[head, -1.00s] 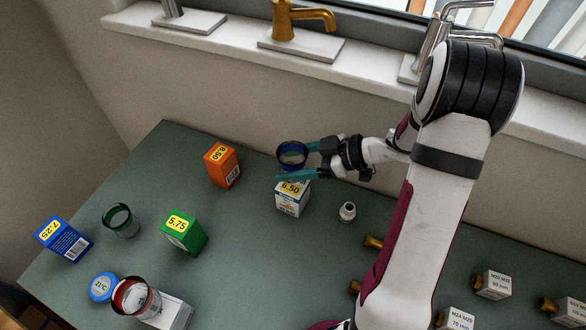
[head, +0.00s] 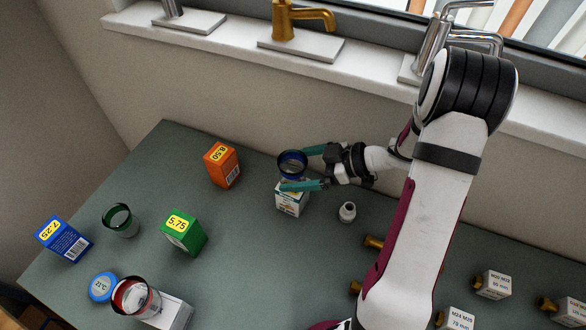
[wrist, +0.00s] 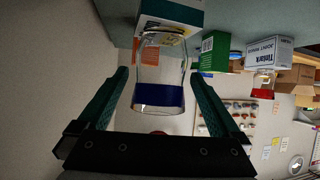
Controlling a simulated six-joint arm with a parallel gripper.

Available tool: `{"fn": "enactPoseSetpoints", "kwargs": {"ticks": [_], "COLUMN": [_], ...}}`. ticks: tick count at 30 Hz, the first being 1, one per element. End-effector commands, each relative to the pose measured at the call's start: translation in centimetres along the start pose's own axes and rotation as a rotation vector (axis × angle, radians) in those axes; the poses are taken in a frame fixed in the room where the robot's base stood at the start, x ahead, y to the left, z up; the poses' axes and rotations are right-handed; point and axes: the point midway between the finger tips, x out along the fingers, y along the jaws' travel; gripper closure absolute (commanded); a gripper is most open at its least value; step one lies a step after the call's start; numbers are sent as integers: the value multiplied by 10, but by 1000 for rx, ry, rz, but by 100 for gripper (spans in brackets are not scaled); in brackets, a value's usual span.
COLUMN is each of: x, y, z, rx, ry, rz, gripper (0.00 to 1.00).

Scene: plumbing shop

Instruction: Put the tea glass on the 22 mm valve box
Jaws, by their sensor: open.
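A clear glass with a blue rim (head: 292,166) stands on a white box with a teal edge (head: 292,203). I take this to be the tea glass, but I cannot read a size on the box. My gripper (head: 300,168) is open, with one finger on each side of the glass. In the wrist view the glass (wrist: 160,75) lies between the two spread fingers (wrist: 158,88), with a gap visible on both sides. Its base is against the box (wrist: 172,14). The lower finger hides the box's price tag in the head view.
An orange box (head: 222,165), a green box (head: 184,232) and a blue box (head: 64,239) stand to the left. A green-rimmed glass (head: 122,222) and a red-rimmed glass (head: 136,298) are nearby. A small white fitting (head: 347,212) stands just right of the box.

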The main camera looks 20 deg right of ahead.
Motion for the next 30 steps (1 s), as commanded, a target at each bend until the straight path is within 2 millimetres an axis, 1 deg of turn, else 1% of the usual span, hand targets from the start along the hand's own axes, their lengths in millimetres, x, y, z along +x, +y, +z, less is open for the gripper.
{"fn": "enactPoseSetpoints", "kwargs": {"ticks": [3,6,9,12,15,17,28,30], "x": [-33,-62,-86,-102,-110,-111,-110,-106], "y": [2,1,1,0,0,0,0,8], "z": [0,0,0,0,0,0,-1,-6], "rx": [-2,-2,-1,-1,-2,-1,-2,-8], "ry": [-1,-1,-1,-1,0,0,-1,-9], "rz": [8,8,6,3,1,0,5,57], "gripper": [0,0,0,0,0,0,0,0]}}
